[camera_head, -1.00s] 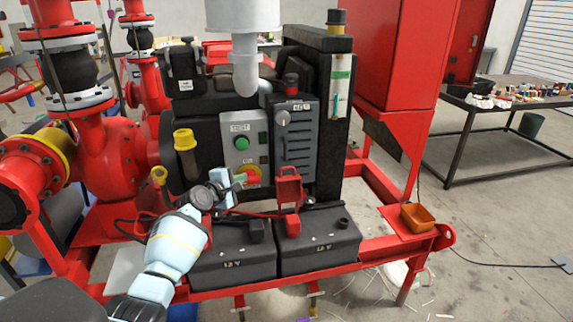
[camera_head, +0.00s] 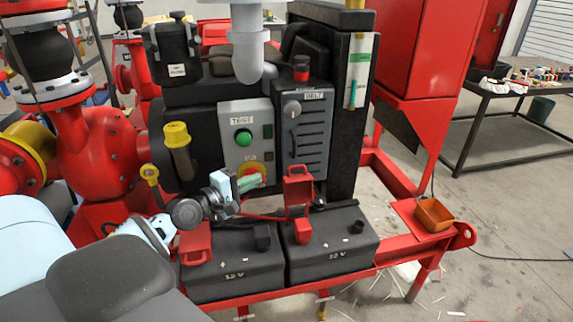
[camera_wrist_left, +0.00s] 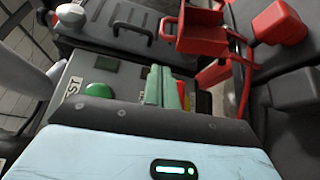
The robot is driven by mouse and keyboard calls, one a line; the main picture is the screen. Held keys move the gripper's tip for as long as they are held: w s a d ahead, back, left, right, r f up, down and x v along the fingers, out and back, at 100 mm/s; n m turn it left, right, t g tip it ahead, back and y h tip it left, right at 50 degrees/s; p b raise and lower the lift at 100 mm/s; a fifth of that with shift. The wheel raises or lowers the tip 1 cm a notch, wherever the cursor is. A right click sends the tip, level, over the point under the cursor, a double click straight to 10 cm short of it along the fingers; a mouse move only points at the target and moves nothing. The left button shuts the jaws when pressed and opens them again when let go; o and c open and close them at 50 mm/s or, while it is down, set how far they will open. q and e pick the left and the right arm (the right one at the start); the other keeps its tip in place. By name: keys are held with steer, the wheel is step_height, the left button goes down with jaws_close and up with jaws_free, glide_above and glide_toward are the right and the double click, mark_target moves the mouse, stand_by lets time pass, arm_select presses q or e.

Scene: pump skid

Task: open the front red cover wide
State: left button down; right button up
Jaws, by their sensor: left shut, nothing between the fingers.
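Two black 12 V batteries stand side by side on the red skid frame. On the left battery (camera_head: 235,277) a red cover (camera_head: 195,243) lies down over the terminal. On the right battery (camera_head: 338,254) another red cover (camera_head: 298,187) stands raised, with a red terminal (camera_head: 303,231) bared in front of it. This raised cover also shows at the top of the left wrist view (camera_wrist_left: 200,30). My left gripper (camera_head: 250,183) is shut and empty, its green fingers above the left battery, in front of the panel's yellow-and-red switch, apart from both covers. My right gripper is not in view.
A grey panel with a green button (camera_head: 243,138) and a dark ribbed box (camera_head: 306,130) rise behind the batteries. A yellow-capped tube (camera_head: 177,140) and red pipes stand left. An orange tray (camera_head: 434,214) sits at the frame's right end. A red cable runs between the batteries.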

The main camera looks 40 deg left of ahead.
arm_select(q)
steer(key=shift+d+r, duration=0.1)
steer(key=shift+d, duration=0.05)
glide_above(297, 186)
steer(key=s+a, duration=0.3)
steer(key=a, duration=0.1)
steer(key=shift+w+f, duration=0.2)
steer(key=shift+f, duration=0.1)
